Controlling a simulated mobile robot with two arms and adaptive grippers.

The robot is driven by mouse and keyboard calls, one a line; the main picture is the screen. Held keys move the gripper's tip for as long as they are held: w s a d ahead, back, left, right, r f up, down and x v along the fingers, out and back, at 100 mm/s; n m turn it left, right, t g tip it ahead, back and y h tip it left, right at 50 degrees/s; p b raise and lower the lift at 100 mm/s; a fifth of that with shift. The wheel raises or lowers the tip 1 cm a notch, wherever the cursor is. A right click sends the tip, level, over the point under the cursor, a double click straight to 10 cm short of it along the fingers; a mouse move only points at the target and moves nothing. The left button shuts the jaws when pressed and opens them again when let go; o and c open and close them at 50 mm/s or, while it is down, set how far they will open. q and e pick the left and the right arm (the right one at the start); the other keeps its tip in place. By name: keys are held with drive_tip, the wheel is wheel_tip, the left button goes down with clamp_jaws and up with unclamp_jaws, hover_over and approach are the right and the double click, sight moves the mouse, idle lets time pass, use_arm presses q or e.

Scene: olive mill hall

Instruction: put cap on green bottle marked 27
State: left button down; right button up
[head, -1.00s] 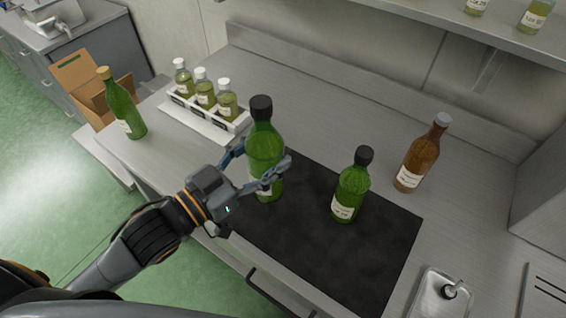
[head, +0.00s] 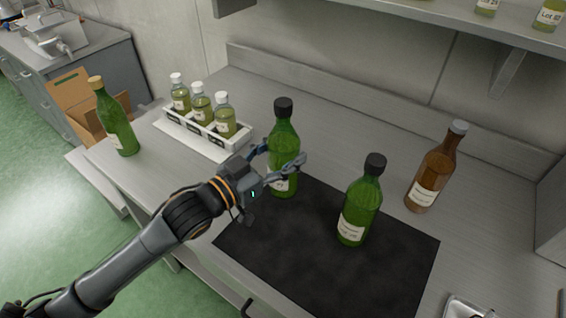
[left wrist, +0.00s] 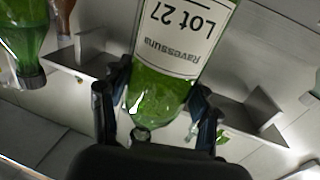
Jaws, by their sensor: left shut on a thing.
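My left gripper (head: 278,163) is shut around the upper body of a green bottle (head: 284,145). The left wrist view shows this bottle upside down, its label (left wrist: 178,35) reading "Lot 27". In the head view it is upright with a black cap (head: 283,108) on top; whether the cap is seated cannot be told. Its base is at the back left of the dark mat (head: 290,255); contact is unclear. A second green bottle (head: 361,205), black-capped, stands on the mat to the right. A third (head: 117,130), with a tan top, stands at the left. My right gripper is not in view.
A brown bottle (head: 432,175) with a grey cap stands right of the mat. A white rack (head: 190,135) with several small bottles stands behind the arm. A metal tray (head: 462,309) is at the lower right. A shelf (head: 420,22) overhangs the back. The mat's front is clear.

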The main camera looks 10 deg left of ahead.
sight(282, 165)
use_arm(q)
drive_tip(key=shift+r, duration=0.15)
drive_tip(key=shift+w+f, duration=0.2)
drive_tip(key=shift+f, duration=0.05)
wheel_tip(282, 165, down, 3)
drive_tip(key=shift+w, duration=0.1)
drive_tip(key=shift+f, duration=0.2)
drive_tip(key=shift+c, duration=1.7)
unclamp_jaws()
drive_tip(key=shift+f, duration=0.15)
drive_tip(key=shift+s, duration=0.2)
